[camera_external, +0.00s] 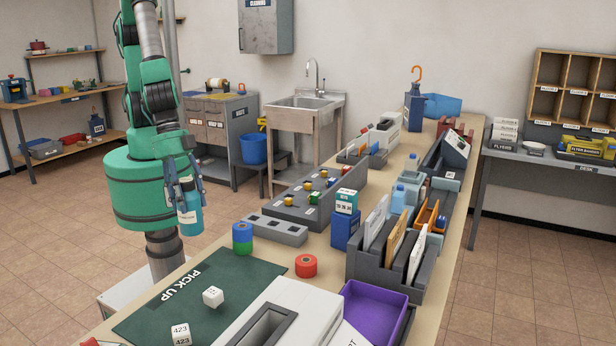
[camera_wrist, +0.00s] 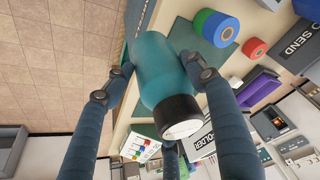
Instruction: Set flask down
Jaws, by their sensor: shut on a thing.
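A teal flask (camera_external: 190,212) with a dark and white end is in my gripper (camera_external: 186,195), near the table's left edge in the external view. In the external view the flask is about upright and seems held above the floor, beside the table (camera_external: 452,262). I cannot tell its exact height over the table edge.
Blue-green rolls (camera_external: 242,238), a red roll (camera_external: 306,266) and a grey holed block (camera_external: 270,229) stand nearby. A purple tray (camera_external: 375,306) and a file rack (camera_external: 425,285) are further right. Part of the mat is bare.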

